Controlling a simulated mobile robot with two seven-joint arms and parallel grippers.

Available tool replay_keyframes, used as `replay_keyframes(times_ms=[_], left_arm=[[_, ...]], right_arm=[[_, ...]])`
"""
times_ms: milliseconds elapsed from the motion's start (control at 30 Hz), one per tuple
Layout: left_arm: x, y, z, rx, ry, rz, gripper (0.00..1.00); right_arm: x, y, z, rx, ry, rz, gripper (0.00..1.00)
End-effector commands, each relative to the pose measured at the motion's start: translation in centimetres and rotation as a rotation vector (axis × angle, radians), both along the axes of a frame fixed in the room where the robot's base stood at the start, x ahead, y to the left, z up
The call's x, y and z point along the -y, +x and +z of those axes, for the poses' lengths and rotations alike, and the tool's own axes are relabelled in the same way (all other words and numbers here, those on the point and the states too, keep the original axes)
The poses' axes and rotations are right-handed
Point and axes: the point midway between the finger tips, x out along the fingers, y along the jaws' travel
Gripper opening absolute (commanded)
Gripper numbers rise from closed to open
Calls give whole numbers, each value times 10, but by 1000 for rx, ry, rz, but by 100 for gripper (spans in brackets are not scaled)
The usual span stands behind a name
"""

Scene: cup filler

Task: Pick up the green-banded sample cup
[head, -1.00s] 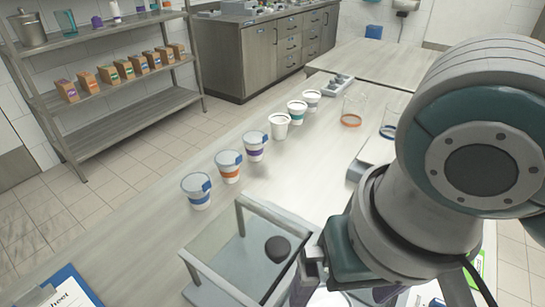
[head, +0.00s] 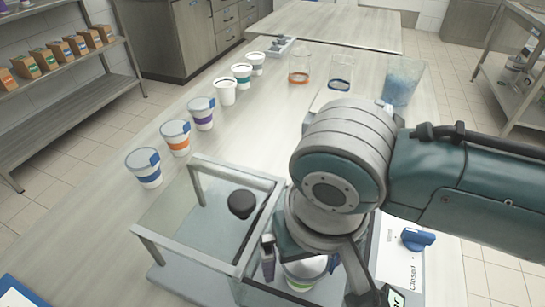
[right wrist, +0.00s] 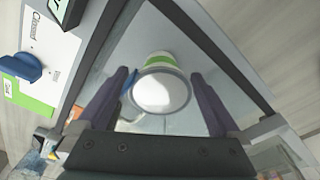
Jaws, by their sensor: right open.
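The green-banded sample cup (head: 303,284) stands inside a glass-walled, grey-framed case (head: 163,240), partly hidden under my right gripper (head: 316,272) in the head view. In the right wrist view the white cup with its bright green band (right wrist: 160,59) sits between the two dark fingers of my right gripper (right wrist: 158,76). The fingers are open, one on each side of the cup, with gaps showing; I see no grip on it. My left gripper is not in view.
A row of banded cups (head: 176,138) stands left of the case, one with a teal band (head: 242,72). A black knob (head: 241,204) sits in the case. A panel with a blue knob (head: 417,239) is on the right. Clear beakers (head: 340,75) stand behind.

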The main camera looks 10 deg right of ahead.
Motion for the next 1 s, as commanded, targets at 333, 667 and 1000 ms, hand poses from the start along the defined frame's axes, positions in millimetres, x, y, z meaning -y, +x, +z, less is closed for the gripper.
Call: replay_keyframes(times_ms=[333,667,1000], left_arm=[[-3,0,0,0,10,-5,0],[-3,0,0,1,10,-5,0],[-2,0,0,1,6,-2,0]], right_arm=[[0,0,-1,1,1,1,88],[0,0,-1,0,0,1,50],[0,0,-1,1,0,1,20]])
